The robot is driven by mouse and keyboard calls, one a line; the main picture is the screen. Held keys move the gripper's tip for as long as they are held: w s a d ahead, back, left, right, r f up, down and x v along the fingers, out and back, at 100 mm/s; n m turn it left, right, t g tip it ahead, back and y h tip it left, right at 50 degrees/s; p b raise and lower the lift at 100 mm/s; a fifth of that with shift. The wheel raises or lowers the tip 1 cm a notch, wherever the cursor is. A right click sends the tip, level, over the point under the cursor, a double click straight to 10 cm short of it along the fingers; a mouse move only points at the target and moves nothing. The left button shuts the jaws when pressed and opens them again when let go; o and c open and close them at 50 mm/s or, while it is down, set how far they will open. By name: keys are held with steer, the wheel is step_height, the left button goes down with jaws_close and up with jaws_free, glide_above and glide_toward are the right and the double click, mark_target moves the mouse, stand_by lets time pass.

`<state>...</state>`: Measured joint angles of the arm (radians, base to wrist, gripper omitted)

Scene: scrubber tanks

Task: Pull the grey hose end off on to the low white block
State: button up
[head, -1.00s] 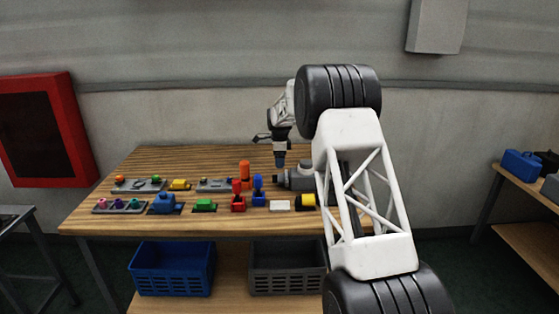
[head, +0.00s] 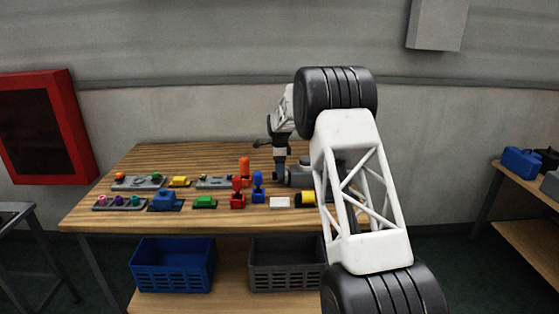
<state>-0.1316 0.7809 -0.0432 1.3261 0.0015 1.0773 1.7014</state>
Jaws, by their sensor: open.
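The low white block (head: 280,203) lies near the front of the wooden table, left of a yellow and black part. A grey cylindrical fitting (head: 299,174) stands behind it, partly hidden by my arm. I cannot make out the grey hose end apart from this fitting. My gripper (head: 279,172) points down just left of the fitting, behind the white block. It is open, and its fingertips are small and dark here. I cannot tell whether they touch anything.
A blue-topped part (head: 258,187), a red part (head: 237,193) and an orange cylinder (head: 244,169) stand close left of my gripper. The yellow and black part (head: 305,199) is right of the block. Blue (head: 172,267) and dark grey (head: 285,268) crates sit below.

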mark_target(279, 176)
steer(key=shift+f, duration=2.95)
steer(key=shift+c, duration=0.4)
steer(key=c, duration=0.9)
steer(key=shift+a, duration=1.8)
steer(key=shift+r, duration=0.15)
steer(key=shift+r, duration=2.85)
steer(key=shift+d+r, duration=0.1)
